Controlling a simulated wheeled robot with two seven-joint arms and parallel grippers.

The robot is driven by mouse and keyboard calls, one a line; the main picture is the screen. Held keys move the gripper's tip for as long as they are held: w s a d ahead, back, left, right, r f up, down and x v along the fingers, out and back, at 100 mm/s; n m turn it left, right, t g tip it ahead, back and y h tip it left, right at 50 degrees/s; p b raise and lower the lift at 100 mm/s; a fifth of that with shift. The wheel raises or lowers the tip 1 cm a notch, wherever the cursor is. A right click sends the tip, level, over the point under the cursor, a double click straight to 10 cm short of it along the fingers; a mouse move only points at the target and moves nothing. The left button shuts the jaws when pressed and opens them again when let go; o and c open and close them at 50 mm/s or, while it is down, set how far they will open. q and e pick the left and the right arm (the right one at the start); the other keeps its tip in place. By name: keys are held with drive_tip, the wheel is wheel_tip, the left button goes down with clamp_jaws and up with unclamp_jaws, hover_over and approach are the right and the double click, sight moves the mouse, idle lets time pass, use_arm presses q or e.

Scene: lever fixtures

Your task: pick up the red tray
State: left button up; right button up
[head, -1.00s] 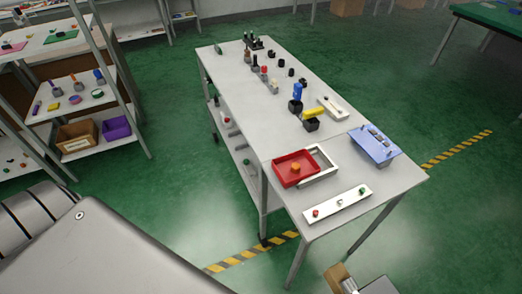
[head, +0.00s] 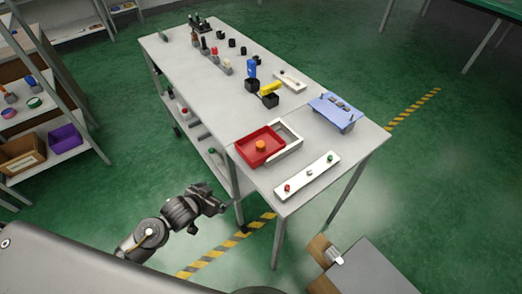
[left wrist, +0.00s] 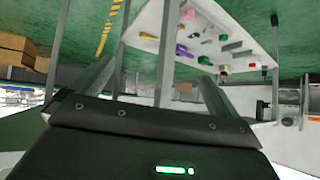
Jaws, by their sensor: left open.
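The red tray (head: 246,158) sits near the front left edge of the long grey table in the head view. An orange round piece (head: 260,145) is in it. The tray lies against or partly over a white frame (head: 291,150); I cannot tell which. My left gripper (head: 222,203) is below and left of the tray, off the table's side and apart from it. In the left wrist view its two fingers (left wrist: 155,88) are spread with nothing between them. The red tray cannot be made out there. My right gripper is not in view.
A white strip with small knobs (head: 308,175) lies in front of the tray. A blue panel stand (head: 336,110) is to its right. Yellow (head: 270,88) and blue (head: 251,68) lever fixtures stand behind. Table legs and a lower shelf are near my left arm. Shelving stands at left.

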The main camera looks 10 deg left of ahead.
use_arm(q)
drive_tip(key=w+d+r+m+t+h, duration=0.1)
drive_tip(key=d+r+t+h, duration=0.15)
drive_tip(key=r, duration=0.95)
wheel_tip(320, 180, up, 7)
drive_tip(key=m+h, duration=0.4)
drive_tip(key=h, duration=0.1)
hover_over(254, 152)
drive_tip(key=s+a, duration=0.4)
drive_tip(key=shift+w+d+r+g, duration=0.1)
drive_tip(key=shift+d+g, duration=0.15)
drive_tip(key=shift+g, duration=0.1)
drive_tip(key=shift+f+p+x, duration=0.15)
drive_tip(key=shift+x, duration=1.3)
drive_tip(key=shift+f+p+x, duration=0.15)
drive_tip(key=shift+x, duration=1.3)
drive_tip(key=c, duration=0.7)
